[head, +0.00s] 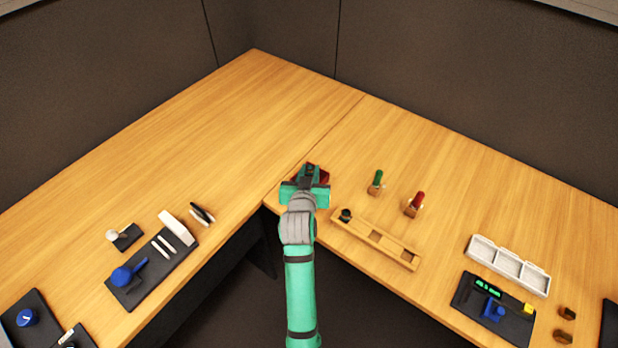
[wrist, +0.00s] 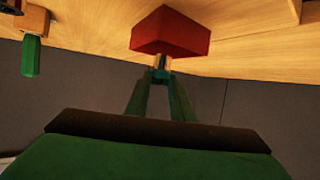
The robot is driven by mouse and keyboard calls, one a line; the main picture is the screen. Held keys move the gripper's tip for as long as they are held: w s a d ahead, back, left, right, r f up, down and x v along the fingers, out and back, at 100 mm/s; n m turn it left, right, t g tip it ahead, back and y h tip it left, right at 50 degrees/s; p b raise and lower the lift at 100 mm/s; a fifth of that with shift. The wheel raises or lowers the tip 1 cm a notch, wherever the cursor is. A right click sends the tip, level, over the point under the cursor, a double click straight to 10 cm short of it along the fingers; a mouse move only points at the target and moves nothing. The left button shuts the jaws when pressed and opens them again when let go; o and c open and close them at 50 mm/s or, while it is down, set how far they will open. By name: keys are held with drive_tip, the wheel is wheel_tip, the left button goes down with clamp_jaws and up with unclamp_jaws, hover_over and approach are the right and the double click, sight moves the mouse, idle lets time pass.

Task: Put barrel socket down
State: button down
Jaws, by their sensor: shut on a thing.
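My gripper (head: 311,172) is over the desk near its front edge, by the inner corner. In the wrist view its green fingers (wrist: 160,78) come together on a small pale piece (wrist: 161,62), which I take to be the barrel socket; the fingers hide most of it. A red block (wrist: 171,34) is right beyond the fingertips, in line with this piece. I cannot tell whether the piece touches the block or is part of it. In the head view the gripper covers most of both.
Right of my gripper are a wooden slotted rack (head: 375,241), a green-handled tool (head: 376,182) and a red-handled tool (head: 414,203) on wooden blocks. Further right are a white tray (head: 508,265) and a dark board (head: 493,309). The left desk holds dark mats with tools. The desk behind is clear.

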drive_tip(key=shift+w+a+f, duration=0.1)
drive_tip(key=shift+w+f, duration=0.3)
drive_tip(key=shift+f, duration=1.5)
drive_tip(key=shift+f, duration=0.15)
drive_tip(key=c, duration=1.5)
unclamp_jaws()
drive_tip(key=shift+c, duration=0.2)
